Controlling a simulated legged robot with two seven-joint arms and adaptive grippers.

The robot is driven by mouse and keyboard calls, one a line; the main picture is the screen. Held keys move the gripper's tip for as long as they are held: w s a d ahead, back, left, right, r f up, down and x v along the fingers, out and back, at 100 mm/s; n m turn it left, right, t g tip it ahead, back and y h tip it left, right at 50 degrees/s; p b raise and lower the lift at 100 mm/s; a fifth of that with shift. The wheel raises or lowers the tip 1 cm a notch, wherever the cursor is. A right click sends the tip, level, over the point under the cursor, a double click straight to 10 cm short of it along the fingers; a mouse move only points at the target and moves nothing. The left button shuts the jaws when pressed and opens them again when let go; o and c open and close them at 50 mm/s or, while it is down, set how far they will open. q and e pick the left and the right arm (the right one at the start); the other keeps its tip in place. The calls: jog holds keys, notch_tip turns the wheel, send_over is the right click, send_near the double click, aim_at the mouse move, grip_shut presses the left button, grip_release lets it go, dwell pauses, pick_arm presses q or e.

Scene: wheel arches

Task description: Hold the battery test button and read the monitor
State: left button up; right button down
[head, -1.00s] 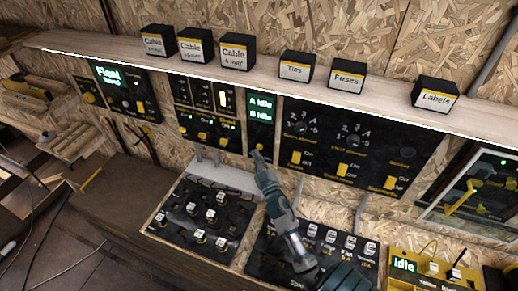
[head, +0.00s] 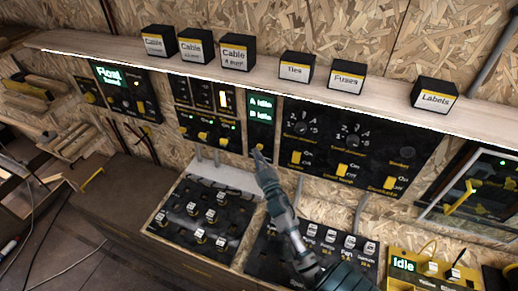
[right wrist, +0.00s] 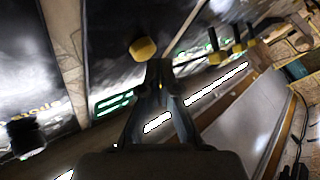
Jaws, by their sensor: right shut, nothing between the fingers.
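The narrow black panel with the monitor (head: 261,107) shows two green lines, "A Idle" and "B Idle". A yellow round button (right wrist: 143,48) stands out from a dark panel in the right wrist view, just left of my fingertips. My right gripper (head: 257,153) is shut and empty at the lower end of the monitor panel. It also shows in the right wrist view (right wrist: 160,66), with its tips close beside the yellow button. I cannot tell whether they touch it. In the head view the fingertips largely hide the button. My left gripper is not in view.
A switch panel (head: 365,142) is to the right, and a panel with a "Float" display (head: 108,75) is at the left. Below are a sloped panel of knobs (head: 200,215) and a yellow box (head: 432,268) reading "Idle". A shelf (head: 270,78) with labelled boxes runs above.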

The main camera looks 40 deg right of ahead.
jog(key=shift+w+d, duration=0.25)
jog(key=shift+d, duration=0.2)
dwell(0.5)
dwell(0.6)
dwell(1.3)
jog(key=shift+s+a, duration=0.1)
jog(key=shift+a, duration=0.05)
jog(key=shift+s+a, duration=0.35)
jog(key=shift+a, duration=0.25)
jog(key=shift+s+a+p, duration=0.15)
jog(key=shift+s+a, duration=0.25)
jog(key=shift+a, duration=0.35)
jog(key=shift+s+a+p, duration=0.2)
jog(key=shift+s+a, duration=0.15)
jog(key=shift+a, duration=0.4)
jog(key=shift+s+a+p, duration=0.15)
jog(key=shift+s+a, duration=0.25)
jog(key=shift+a, duration=0.35)
